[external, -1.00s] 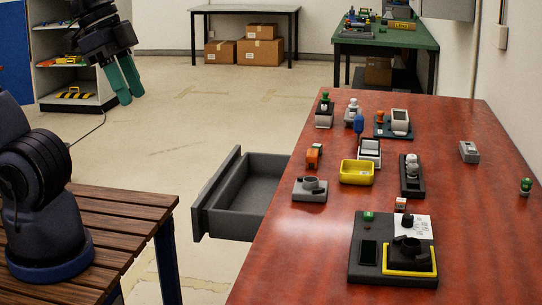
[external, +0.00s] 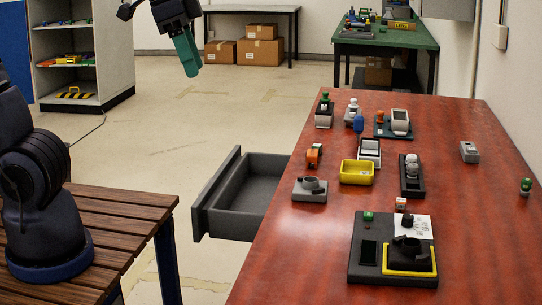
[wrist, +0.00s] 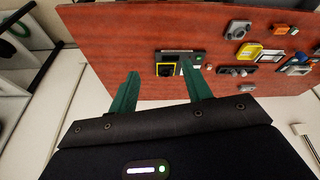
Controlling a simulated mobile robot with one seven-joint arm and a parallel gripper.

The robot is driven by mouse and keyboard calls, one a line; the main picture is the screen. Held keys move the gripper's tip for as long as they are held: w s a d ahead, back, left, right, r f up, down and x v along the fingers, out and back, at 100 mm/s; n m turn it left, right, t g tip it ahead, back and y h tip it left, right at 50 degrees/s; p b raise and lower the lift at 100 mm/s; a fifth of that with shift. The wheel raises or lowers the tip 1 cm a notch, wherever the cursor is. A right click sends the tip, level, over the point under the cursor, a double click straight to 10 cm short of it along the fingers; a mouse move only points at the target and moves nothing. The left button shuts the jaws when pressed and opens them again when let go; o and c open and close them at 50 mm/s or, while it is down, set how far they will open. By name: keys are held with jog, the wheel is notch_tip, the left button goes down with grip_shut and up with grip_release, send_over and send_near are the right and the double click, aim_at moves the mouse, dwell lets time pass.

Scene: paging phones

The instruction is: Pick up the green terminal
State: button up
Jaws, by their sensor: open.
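Several green things show on the red table, and I cannot tell which is the green terminal. One green piece (external: 325,98) stands upright in a grey holder at the far left of the table. A small green-topped piece (external: 526,184) stands alone near the right edge. My gripper (external: 190,65) has teal fingers, is raised over the floor left of the table, and is empty and apart from everything. In the wrist view, my gripper (wrist: 160,70) shows its two fingers spread.
The red table (external: 470,240) also holds a yellow tray (external: 356,172), a grey device (external: 469,151) and a dark board with a yellow frame (external: 410,268). An open grey drawer (external: 240,205) juts out at its left side. Floor between the slatted table (external: 120,205) and drawer is free.

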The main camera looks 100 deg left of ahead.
jog(key=w+a+n+g, duration=0.1)
jog(key=w+a+n, duration=0.3)
jog(key=w+a, duration=0.85)
jog(key=n+g, duration=0.3)
jog(key=n, duration=0.6)
send_over(317, 145)
notch_tip(317, 145, down, 26)
jog(key=f, duration=0.5)
jog(key=shift+s+d+f, duration=0.15)
jog(key=shift+d+f, duration=0.05)
jog(key=shift+a+f, duration=0.15)
jog(key=shift+f, duration=1.15)
jog(key=shift+a+f, duration=0.1)
jog(key=shift+f, duration=1.2)
jog(key=c, duration=1.1)
